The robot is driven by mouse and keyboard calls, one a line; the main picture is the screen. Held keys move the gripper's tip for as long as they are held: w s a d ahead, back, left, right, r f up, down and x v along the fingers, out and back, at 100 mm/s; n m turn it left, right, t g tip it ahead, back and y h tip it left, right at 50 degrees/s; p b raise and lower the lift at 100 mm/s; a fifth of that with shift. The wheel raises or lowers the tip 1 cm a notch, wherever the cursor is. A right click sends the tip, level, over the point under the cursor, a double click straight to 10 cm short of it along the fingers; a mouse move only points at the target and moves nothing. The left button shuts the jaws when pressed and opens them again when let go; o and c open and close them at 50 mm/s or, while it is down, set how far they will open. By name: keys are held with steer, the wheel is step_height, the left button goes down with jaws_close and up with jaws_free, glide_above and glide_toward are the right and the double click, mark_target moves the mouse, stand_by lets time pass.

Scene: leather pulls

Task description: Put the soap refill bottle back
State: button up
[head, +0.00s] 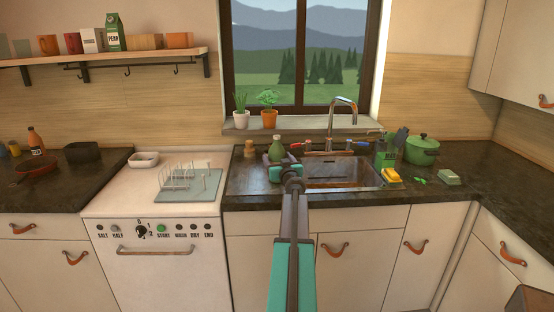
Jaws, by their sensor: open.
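A green bottle (277,150), which looks like the soap refill bottle, stands upright on the dark counter at the left end of the sink, below the window. My gripper (284,169) is at the end of my arm, in front of the bottle's lower part in this view. Its jaws are open. I cannot tell whether they touch the bottle or how far apart they are in depth. The bottle's base is hidden behind the gripper.
The sink (345,184) has a tap (340,115) behind it. A wooden-looking jar (250,149) stands left of the bottle. A yellow sponge-like item (391,175) and green pot (423,149) are at right. A dish rack (190,180) is at left. Cabinets with leather pulls are shut.

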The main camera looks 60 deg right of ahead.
steer(key=v, duration=1.1)
steer(key=shift+p, duration=0.35)
steer(key=shift+a+f, duration=0.1)
stand_by(0.9)
